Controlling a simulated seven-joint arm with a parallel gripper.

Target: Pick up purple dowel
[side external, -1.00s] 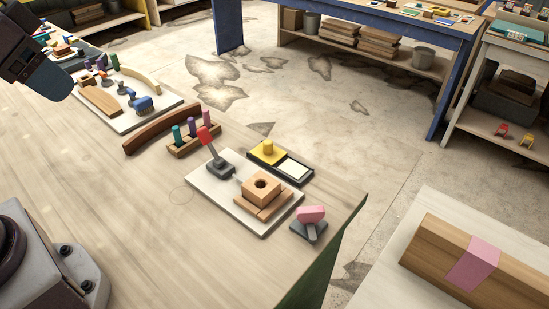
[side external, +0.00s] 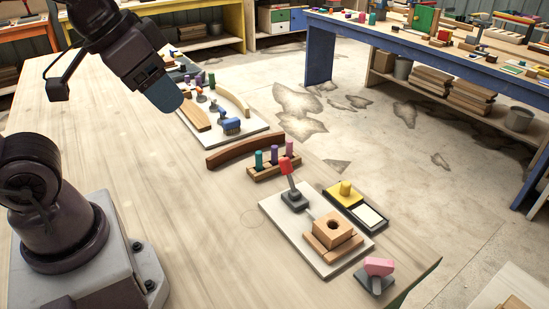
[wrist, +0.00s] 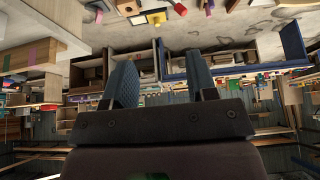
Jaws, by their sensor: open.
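A small wooden rack (side external: 262,174) stands on the table with three upright dowels: a teal one (side external: 259,159), a purple one (side external: 274,155) in the middle and a pinkish-mauve one (side external: 290,149). More purple dowels (side external: 187,80) stand farther back, by the far white board. My gripper (side external: 167,97) hangs above the table, up and left of the rack and clearly apart from it. In the wrist view my gripper (wrist: 158,62) shows two blue pads spread apart with nothing between them.
A curved brown wooden piece (side external: 231,152) lies just behind the rack. A white board (side external: 278,214) with a red-tipped lever (side external: 287,168) and a holed wooden block (side external: 333,229) is in front of it. A yellow-knobbed tray (side external: 357,205) is to the right. The left table surface is clear.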

